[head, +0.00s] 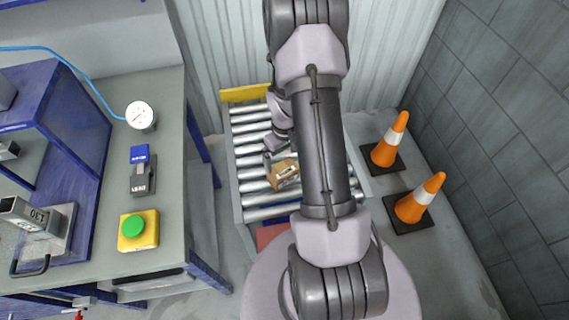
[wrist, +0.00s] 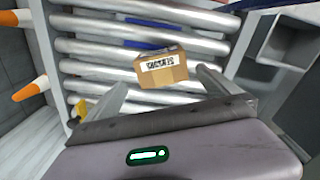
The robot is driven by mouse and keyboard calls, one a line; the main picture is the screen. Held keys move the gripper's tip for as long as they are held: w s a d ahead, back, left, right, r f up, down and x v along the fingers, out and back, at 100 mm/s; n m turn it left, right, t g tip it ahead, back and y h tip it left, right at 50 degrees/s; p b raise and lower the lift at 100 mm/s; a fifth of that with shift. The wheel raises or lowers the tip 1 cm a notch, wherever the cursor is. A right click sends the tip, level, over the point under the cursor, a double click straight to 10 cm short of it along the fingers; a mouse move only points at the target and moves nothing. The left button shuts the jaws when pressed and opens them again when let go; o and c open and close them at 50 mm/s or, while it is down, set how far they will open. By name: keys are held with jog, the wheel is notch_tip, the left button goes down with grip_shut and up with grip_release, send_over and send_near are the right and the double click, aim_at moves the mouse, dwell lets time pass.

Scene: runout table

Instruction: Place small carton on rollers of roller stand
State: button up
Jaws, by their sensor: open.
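The small carton (head: 283,174) is brown cardboard with a white printed label. It rests on the metal rollers of the roller stand (head: 249,149). In the wrist view the carton (wrist: 161,69) sits on the rollers (wrist: 92,48), just beyond my gripper (wrist: 160,88). My gripper is open, with one finger on each side of the carton's near end and visible gaps between. In the head view my gripper (head: 275,151) is beside the carton, partly hidden by my own arm. The arm also covers the right part of the rollers.
Two orange cones (head: 390,140) (head: 419,198) stand on the floor to the right. A yellow end stop (head: 245,93) closes the stand's far end.

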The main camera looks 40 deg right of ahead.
jog(key=shift+r, duration=0.7)
jog(key=a+r+t, duration=0.1)
jog(key=a+r, duration=0.4)
jog(key=r, duration=0.3)
jog(key=w+a+r+m+t, duration=0.1)
jog(key=a+r, duration=0.4)
jog(key=r, duration=0.3)
jog(key=a+r+t, duration=0.1)
jog(key=a+r, duration=0.3)
jog(key=r, duration=0.4)
jog(key=s+a+r+m+t+y, duration=0.1)
jog(key=s+a+r+t+y, duration=0.1)
jog(key=s+a+r, duration=0.7)
jog(key=s+a, duration=0.4)
jog(key=shift+r+m+t, duration=0.15)
jog(key=shift+m+t, duration=0.15)
jog(key=shift+t, duration=0.1)
jog(key=shift+w+a, duration=0.1)
